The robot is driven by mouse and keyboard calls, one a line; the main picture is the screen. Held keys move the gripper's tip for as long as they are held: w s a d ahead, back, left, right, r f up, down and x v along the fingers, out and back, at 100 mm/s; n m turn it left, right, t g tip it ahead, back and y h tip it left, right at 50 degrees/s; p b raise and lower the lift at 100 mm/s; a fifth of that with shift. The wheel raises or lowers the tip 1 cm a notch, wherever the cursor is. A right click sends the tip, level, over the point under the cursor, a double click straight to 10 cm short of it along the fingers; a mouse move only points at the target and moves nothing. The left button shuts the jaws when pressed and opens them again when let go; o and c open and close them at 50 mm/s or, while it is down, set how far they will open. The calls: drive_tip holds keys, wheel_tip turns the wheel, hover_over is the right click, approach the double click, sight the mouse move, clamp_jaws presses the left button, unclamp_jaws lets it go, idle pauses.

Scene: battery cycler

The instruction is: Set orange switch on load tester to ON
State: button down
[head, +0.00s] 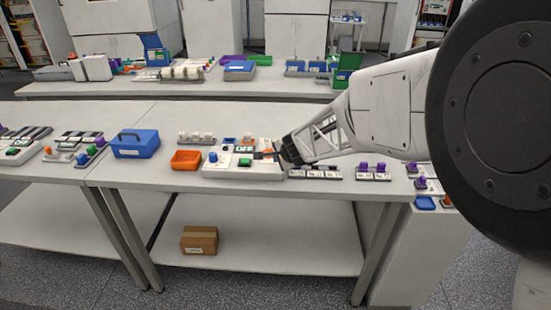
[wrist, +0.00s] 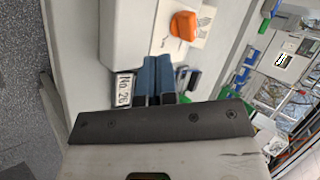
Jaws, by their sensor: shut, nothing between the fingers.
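The load tester (head: 243,172) is a pale box on the middle table in the head view, with a blue knob, a green button and a display that appears to read OFF. Its orange switch (head: 268,152) is at the right end, partly hidden by my gripper (head: 279,154). In the wrist view the orange switch (wrist: 184,25) stands on a pale plate beyond the tips of my gripper (wrist: 157,62). The fingers are shut, with nothing between them. A gap shows between fingertips and switch in the wrist view; the switch's exact setting is not clear.
An orange bin (head: 186,160) and a blue box (head: 135,144) stand left of the tester. Labelled modules (head: 315,173) lie just right of it, and a No. 26 label (wrist: 124,88) shows beside my fingers. The table's front edge is close.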

drive_tip(key=v, duration=0.6)
drive_tip(key=shift+s+r, duration=0.2)
drive_tip(key=shift+s, duration=0.05)
drive_tip(key=shift+d, duration=0.1)
drive_tip(key=shift+d, duration=0.1)
drive_tip(key=shift+w+d+n+y, duration=0.25)
drive_tip(key=shift+d+n+y, duration=0.15)
drive_tip(key=shift+d+n, duration=0.2)
drive_tip(key=shift+w+a+f, duration=0.1)
approach(271, 161)
drive_tip(key=x, duration=0.5)
drive_tip(key=shift+w+a, duration=1.15)
drive_tip(key=shift+w, duration=0.25)
